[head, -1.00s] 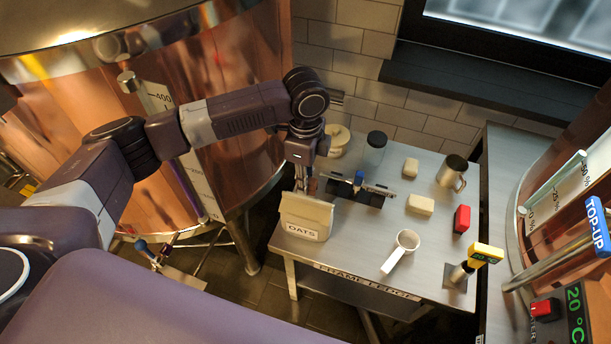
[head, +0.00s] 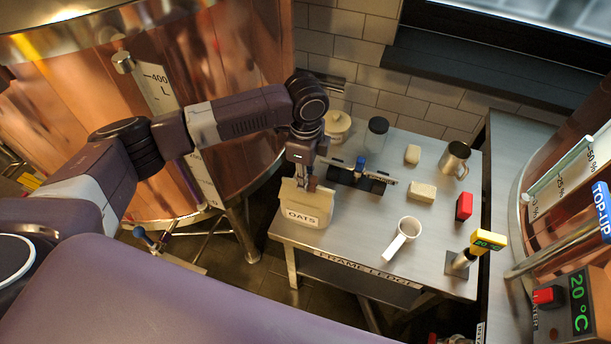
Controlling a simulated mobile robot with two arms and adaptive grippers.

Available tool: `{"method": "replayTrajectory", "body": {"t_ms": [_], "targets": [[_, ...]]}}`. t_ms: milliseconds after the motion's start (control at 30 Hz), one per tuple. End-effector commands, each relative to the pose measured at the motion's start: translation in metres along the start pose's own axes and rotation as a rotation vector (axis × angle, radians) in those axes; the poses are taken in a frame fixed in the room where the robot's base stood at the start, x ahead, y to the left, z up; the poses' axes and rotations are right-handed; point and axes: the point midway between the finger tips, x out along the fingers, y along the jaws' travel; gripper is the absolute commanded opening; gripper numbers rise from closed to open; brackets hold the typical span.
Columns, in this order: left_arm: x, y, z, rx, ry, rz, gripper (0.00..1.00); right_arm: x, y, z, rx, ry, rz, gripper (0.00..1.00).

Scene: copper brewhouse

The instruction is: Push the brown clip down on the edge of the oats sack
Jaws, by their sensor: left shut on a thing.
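The oats sack (head: 304,214) is a beige bag with a white OATS label. It stands upright at the left front corner of the steel table. My left gripper (head: 306,182) points down at the sack's top edge and is shut on the small brown clip (head: 312,184). The clip is at the sack's upper edge, right of its middle. The gripper partly hides the clip and the edge, so I cannot tell how far the clip sits over the edge. My right gripper is not in view.
On the table (head: 345,240) are a dark rack with a blue knob (head: 360,165), a glass jar (head: 376,135), a white scoop (head: 403,238), a pale block (head: 422,192), a red block (head: 464,207) and a metal mug (head: 455,158). A copper vessel (head: 200,90) stands close on the left.

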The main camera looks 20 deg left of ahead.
Motion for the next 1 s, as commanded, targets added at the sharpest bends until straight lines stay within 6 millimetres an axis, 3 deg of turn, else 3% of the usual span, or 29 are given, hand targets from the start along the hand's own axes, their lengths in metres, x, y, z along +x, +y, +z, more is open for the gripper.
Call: {"method": "replayTrajectory", "body": {"t_ms": [767, 800, 1000], "targets": [[0.012, 0.000, 0.000, 0.000, 0.000, 0.001, 0.02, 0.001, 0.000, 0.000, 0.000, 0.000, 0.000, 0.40], [0.011, 0.000, 0.000, 0.000, 0.000, 0.000, 0.22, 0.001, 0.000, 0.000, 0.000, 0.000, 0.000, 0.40], [0.011, 0.000, 0.000, 0.000, 0.000, 0.000, 0.39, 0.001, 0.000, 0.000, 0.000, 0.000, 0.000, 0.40]]}}
